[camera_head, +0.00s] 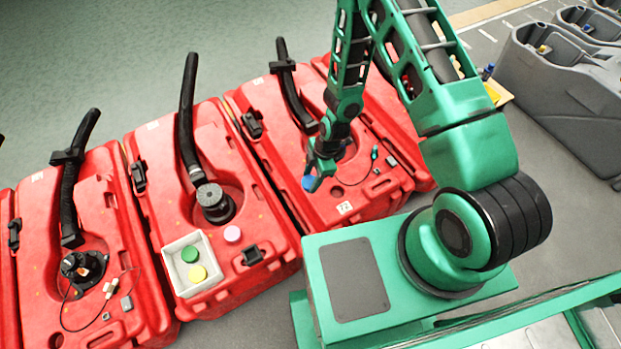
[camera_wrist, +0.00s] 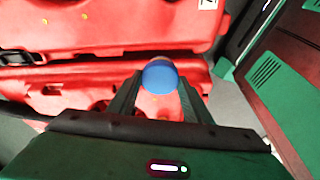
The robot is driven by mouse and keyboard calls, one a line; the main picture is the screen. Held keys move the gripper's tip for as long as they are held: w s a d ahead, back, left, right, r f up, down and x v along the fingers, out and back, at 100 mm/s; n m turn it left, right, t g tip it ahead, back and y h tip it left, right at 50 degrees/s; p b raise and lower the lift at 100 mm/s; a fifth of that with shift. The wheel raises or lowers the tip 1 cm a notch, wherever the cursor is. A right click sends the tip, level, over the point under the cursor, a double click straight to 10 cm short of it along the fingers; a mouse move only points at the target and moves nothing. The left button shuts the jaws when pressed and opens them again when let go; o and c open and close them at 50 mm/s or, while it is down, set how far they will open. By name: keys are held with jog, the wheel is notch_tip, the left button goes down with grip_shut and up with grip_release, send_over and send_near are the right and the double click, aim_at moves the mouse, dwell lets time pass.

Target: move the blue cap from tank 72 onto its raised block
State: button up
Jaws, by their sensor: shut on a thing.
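My gripper (camera_head: 318,175) is shut on the blue cap (camera_head: 309,184) and holds it over the front left part of a red tank (camera_head: 372,203). This tank has a white label (camera_head: 344,208) that seems to read 72. In the wrist view the blue cap (camera_wrist: 160,76) sits between the two fingertips, with red tank surface behind it. A small grey block (camera_head: 392,161) stands on this tank, right of my gripper, near a teal-tipped lead. My arm partly hides the tank's opening.
Black hoses rise from several tanks. Grey tanks (camera_head: 560,90) stand at the far right.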

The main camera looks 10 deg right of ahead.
aim_at(311, 181)
dwell(0.3)
jog(key=shift+r, duration=2.5)
